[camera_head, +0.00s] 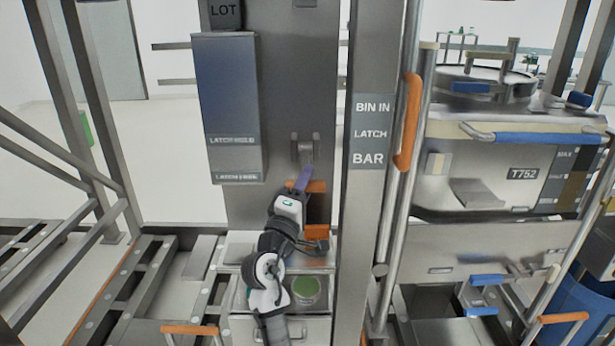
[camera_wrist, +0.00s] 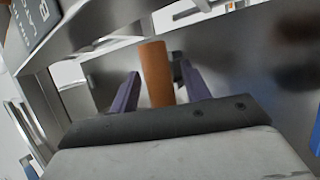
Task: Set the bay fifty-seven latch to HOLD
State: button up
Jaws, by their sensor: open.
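My gripper (camera_head: 303,179), with purple fingers, is at the grey column below a small metal bracket (camera_head: 304,150). An orange handle (camera_head: 318,186) shows just beside the fingers. In the wrist view the orange handle (camera_wrist: 156,72) stands upright between the two purple fingers, which are apart on either side of it. I cannot tell whether either finger touches it. A blue-grey panel (camera_head: 229,90) to the left carries small latch lettering, too blurred to read surely. The latch's setting cannot be read.
A grey post (camera_head: 369,205) with a BIN IN LATCH BAR sign (camera_head: 370,133) rises just right of my arm. An orange grab bar (camera_head: 408,122) is beside it. A large machine marked T752 (camera_head: 480,188) fills the right. Metal rails and rollers lie low at left.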

jog(key=shift+w+d+r, duration=0.15)
jog(key=shift+w+d, duration=0.05)
jog(key=shift+w, duration=0.2)
grip_shut()
